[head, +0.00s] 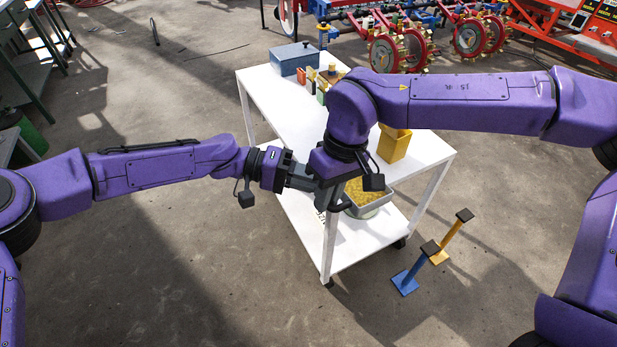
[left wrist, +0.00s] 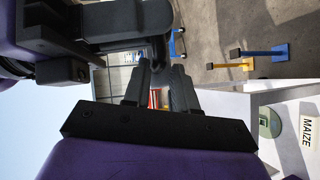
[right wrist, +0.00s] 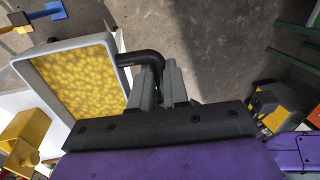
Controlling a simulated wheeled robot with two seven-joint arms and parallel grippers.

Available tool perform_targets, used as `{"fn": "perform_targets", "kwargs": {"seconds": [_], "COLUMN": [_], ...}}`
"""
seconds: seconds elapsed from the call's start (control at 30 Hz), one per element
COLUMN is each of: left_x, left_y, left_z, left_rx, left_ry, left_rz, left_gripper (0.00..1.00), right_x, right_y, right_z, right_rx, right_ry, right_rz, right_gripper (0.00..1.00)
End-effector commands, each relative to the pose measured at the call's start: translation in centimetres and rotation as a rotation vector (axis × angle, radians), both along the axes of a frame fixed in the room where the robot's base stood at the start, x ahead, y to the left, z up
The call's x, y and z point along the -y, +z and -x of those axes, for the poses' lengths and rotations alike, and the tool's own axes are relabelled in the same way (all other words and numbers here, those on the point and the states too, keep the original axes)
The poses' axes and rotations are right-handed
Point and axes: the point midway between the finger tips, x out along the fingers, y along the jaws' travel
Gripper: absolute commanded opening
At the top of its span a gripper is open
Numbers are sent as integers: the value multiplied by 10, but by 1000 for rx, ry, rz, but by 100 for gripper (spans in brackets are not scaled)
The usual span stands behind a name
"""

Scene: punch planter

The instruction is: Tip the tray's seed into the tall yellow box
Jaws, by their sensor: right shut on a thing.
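The grey tray (head: 349,208) holds a layer of yellow seed (head: 368,192) and looks roughly level beside the white table. In the right wrist view the tray (right wrist: 40,52) lies left of my right gripper (right wrist: 160,82), which is shut on its black bent handle (right wrist: 141,57). The right gripper (head: 333,197) is partly hidden by its own arm in the head view. My left gripper (left wrist: 161,75) looks open, with a gap between its fingers, close to the right gripper. The tall yellow box (head: 393,146) stands upright on the table top, right of my right wrist; it also shows in the right wrist view (right wrist: 22,138).
The white table (head: 270,95) has a lower shelf (head: 350,248). A blue lidded box (head: 294,58) and small coloured items stand at its back. A blue post (head: 412,270) and a yellow post (head: 452,235) stand on the floor at right. Red machinery (head: 400,45) is behind.

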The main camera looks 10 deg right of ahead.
Motion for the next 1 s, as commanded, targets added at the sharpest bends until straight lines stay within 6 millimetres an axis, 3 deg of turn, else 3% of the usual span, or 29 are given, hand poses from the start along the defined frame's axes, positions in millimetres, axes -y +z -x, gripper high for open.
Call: {"fn": "perform_targets", "kwargs": {"seconds": [0.03, 0.1, 0.27, 0.3, 0.4, 0.67, 0.77, 0.87, 0.9, 1.0], "left_x": [2, 3, 2, 2, 2, 1, 1, 1, 1, 1], "left_y": [0, 0, -1, -1, -1, 0, 0, 0, 0, 0], "left_z": [3, 3, 3, 3, 2, 2, 1, 1, 1, 1], "left_rx": [-3, -3, -3, -3, -3, -2, -2, -1, -1, -1], "left_ry": [-6, -6, -5, -5, -5, -3, -3, -3, -3, -3], "left_rz": [0, 0, -1, -1, -1, 0, 0, 0, 0, 0], "left_gripper": [23, 0, 0, 0, 0, 0, 0, 0, 0, 0], "right_x": [-3, -3, -3, -4, -3, -2, 0, 4, 4, -16], "right_y": [2, 2, 3, 3, 3, 3, 15, 43, 50, 26], "right_z": [0, 0, 0, 0, 0, 0, -1, -1, 4, 40], "right_rx": [8, 9, 10, 10, 8, 7, 29, 75, 95, 200], "right_ry": [11, 12, 13, 13, 12, 7, 3, -11, -14, 0], "right_rz": [-7, -7, -8, -8, -8, -3, 16, 61, 99, 313], "right_gripper": [0, 0, 0, 19, 45, 45, 45, 45, 45, 45]}}
